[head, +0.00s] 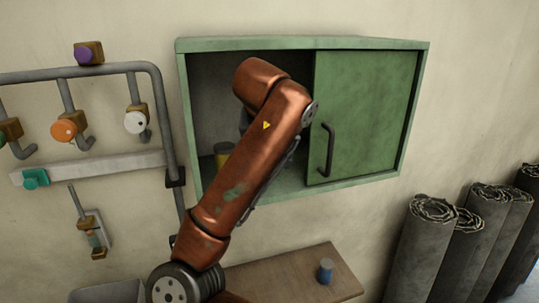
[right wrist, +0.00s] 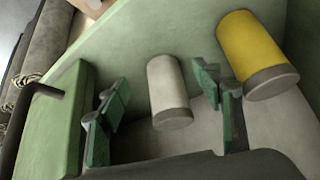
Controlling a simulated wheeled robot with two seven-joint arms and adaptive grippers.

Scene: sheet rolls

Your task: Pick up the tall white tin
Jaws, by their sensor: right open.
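The tall white tin (right wrist: 168,84) stands in the green cabinet (head: 300,44) and shows in the right wrist view, with a darker grey band at one end. In the head view it is hidden behind my right arm. My right gripper (right wrist: 163,88) is open, with one green-padded finger on each side of the white tin; gaps show on both sides, so it is not gripped. In the head view my right arm reaches into the cabinet's open side and hides the gripper. My left gripper is in neither view.
A yellow tin (right wrist: 255,50) stands close beside the right-hand finger; it also shows in the head view (head: 222,150). The green sliding door (head: 370,110) covers the cabinet's right half. A pipe rack with knobs (head: 64,130) is left. Dark sheet rolls (head: 425,245) stand right.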

